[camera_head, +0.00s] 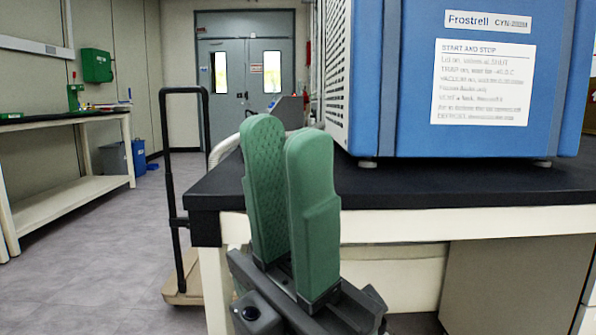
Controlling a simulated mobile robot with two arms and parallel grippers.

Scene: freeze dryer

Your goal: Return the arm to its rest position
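My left gripper (287,140) stands upright in the middle of the head view, its two green fingers pointing up. The fingers are close together, with a narrow gap at the tips and no object visible between them. It is in front of the left front corner of the black-topped bench (400,185). My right gripper is not in view.
A cart with a black handle (168,160) stands left of the bench. A side table (60,122) with items on it is along the left wall. Grey double doors (243,90) are at the back. The floor (110,240) between cart and side table is clear.

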